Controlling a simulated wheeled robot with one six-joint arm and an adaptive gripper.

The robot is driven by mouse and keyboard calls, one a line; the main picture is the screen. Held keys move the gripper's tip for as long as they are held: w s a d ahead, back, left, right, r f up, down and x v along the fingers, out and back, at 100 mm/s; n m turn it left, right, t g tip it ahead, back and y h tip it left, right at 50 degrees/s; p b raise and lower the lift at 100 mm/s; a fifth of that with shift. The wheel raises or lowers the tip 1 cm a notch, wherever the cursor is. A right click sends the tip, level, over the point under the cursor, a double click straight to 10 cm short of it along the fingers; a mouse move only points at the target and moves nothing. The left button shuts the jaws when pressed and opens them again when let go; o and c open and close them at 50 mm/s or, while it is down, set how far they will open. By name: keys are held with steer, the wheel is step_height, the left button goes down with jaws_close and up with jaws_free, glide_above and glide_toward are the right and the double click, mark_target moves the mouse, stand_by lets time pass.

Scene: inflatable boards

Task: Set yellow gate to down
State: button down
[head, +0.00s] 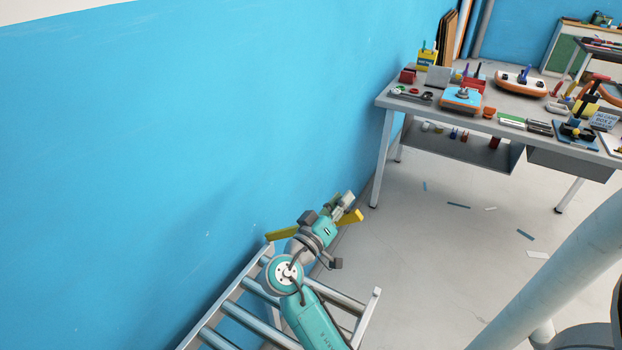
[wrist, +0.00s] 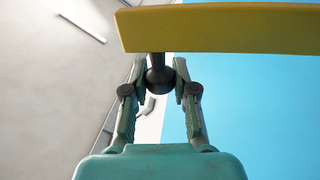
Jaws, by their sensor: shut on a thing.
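The yellow gate is a flat yellow bar (head: 282,233) at the far end of the roller conveyor, beside the blue wall. It runs across the picture behind my gripper, and its right end sticks out past it. My gripper (head: 346,201) hides its middle. In the wrist view the yellow bar (wrist: 225,28) crosses the top, with a dark round knob (wrist: 160,78) on a short stem below it. My gripper (wrist: 160,72) is shut on this knob, one finger on each side. The gate's hinge is not clearly visible.
The roller conveyor (head: 238,314) lies below my arm, along the blue wall (head: 190,130). A grey workbench (head: 395,104) with tools and several small boats stands at the upper right. A pale pipe (head: 560,270) crosses the lower right. The floor (head: 430,240) between is mostly clear, with a few scraps.

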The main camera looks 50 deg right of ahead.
steer(key=s+d+f+m, duration=0.1)
steer(key=s+f+m, duration=0.3)
steer(key=f, duration=0.5)
steer(key=s+d+f+m+g, duration=0.1)
steer(key=s+f+m, duration=0.2)
steer(key=s+f, duration=0.4)
steer(key=shift+s+f+m+y, duration=0.15)
steer(key=shift+f+m+y, duration=0.25)
steer(key=shift+f, duration=0.95)
steer(key=shift+d, duration=0.1)
steer(key=c, duration=0.9)
jaws_free()
steer(key=a, duration=1.2)
steer(key=shift+s+f, duration=0.25)
steer(key=shift+f, duration=0.05)
